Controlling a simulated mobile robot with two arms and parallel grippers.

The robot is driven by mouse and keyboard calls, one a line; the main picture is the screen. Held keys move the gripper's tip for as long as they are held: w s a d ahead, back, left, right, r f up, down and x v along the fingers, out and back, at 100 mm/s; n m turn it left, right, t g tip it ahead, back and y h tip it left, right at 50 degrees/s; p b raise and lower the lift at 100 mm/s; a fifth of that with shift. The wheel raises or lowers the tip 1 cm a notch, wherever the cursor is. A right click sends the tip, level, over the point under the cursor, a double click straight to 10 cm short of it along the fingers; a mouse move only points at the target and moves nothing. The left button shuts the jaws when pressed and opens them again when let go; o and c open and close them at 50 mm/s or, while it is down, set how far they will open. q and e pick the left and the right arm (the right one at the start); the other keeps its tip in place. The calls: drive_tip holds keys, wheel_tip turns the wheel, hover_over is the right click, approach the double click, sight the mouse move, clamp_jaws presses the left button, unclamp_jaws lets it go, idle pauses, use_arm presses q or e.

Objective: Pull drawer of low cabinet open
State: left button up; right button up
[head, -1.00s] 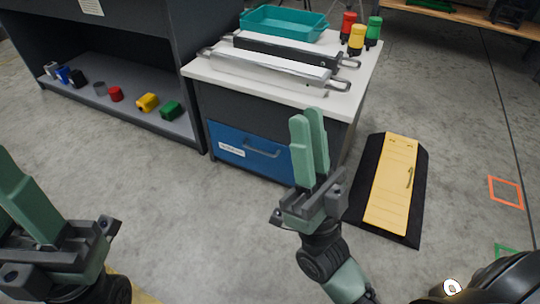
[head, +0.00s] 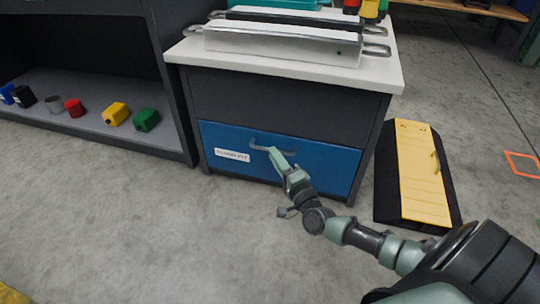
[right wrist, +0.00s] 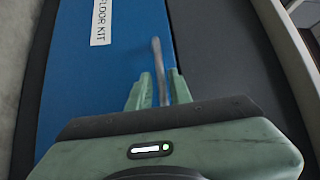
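The low cabinet (head: 290,98) has a blue drawer (head: 325,158) below a dark grey upper front. The drawer front sits flush, closed, with a white label (head: 232,155) and a grey bar handle (head: 262,147). My right gripper (head: 283,160) is at the right part of this handle. In the right wrist view the handle (right wrist: 157,60) runs between the two fingers (right wrist: 160,88), against the blue drawer front (right wrist: 130,60). A small gap shows beside the bar, so the fingers look open around it. My left gripper is out of view.
A yellow-and-black ramp-like board (head: 424,175) lies on the floor right of the cabinet. A dark shelf (head: 90,105) with small coloured items stands at left. Silver handled bars (head: 280,42) lie on the cabinet top. The floor in front is clear.

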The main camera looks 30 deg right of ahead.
drive_tip(key=shift+w+d+r+b, duration=0.15)
drive_tip(key=shift+w+b, duration=0.45)
drive_tip(key=shift+w, duration=1.15)
drive_tip(key=shift+r, duration=0.1)
drive_tip(key=shift+c, duration=0.3)
clamp_jaws()
